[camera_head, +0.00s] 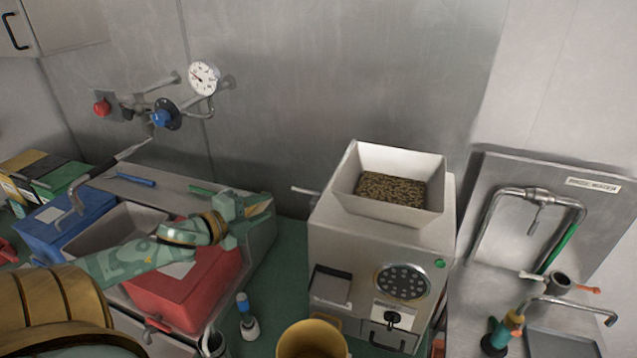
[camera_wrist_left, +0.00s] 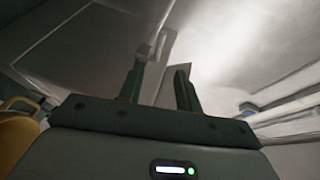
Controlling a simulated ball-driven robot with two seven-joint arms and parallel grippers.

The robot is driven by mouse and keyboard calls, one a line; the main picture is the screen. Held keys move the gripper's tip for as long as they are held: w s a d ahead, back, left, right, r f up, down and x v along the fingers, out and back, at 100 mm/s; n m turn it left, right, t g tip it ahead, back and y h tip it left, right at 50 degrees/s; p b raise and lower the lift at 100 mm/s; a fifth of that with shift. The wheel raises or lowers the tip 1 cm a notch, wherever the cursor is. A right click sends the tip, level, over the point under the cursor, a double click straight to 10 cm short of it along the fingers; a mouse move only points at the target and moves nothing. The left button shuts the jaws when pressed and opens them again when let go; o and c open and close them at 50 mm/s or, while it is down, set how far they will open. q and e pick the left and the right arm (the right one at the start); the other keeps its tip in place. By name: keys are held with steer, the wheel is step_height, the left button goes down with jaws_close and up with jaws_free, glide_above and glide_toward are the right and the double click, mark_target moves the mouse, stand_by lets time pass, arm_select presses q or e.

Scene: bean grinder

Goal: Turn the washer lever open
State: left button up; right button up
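A steel panel (camera_head: 607,222) at the right of the head view carries a small label, a bent metal pipe with a small hanging handle (camera_head: 537,214), and a tap spout (camera_head: 575,303) lower down. I cannot tell for sure which handle is the washer lever. My left gripper (camera_head: 262,206) is above the red box, left of the white grinder and well apart from the panel. In the left wrist view its two fingers (camera_wrist_left: 160,88) stand apart with nothing clearly held between them. My right gripper is not in view.
The white grinder (camera_head: 330,262) with a hopper of beans (camera_head: 390,190) stands between my left gripper and the panel. A yellow container (camera_head: 312,340) and a small bottle (camera_head: 248,322) stand in front. Red (camera_head: 188,292) and blue boxes (camera_head: 50,232) are at left.

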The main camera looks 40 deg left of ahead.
mark_target(300, 192)
arm_select(q)
steer(key=w, duration=0.3)
steer(key=w+f+b, duration=0.1)
steer(key=w, duration=0.5)
steer(key=shift+w+d+f, duration=0.3)
steer(key=shift+w+d, duration=0.05)
steer(key=shift+d, duration=0.05)
steer(key=w, duration=0.3)
steer(key=w+f, duration=0.1)
steer(key=w, duration=0.1)
steer(key=shift+d, duration=0.25)
steer(key=shift+w+f, duration=0.1)
steer(key=shift+w, duration=0.1)
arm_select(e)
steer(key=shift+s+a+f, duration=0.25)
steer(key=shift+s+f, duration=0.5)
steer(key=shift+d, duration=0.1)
arm_select(q)
jaws_close()
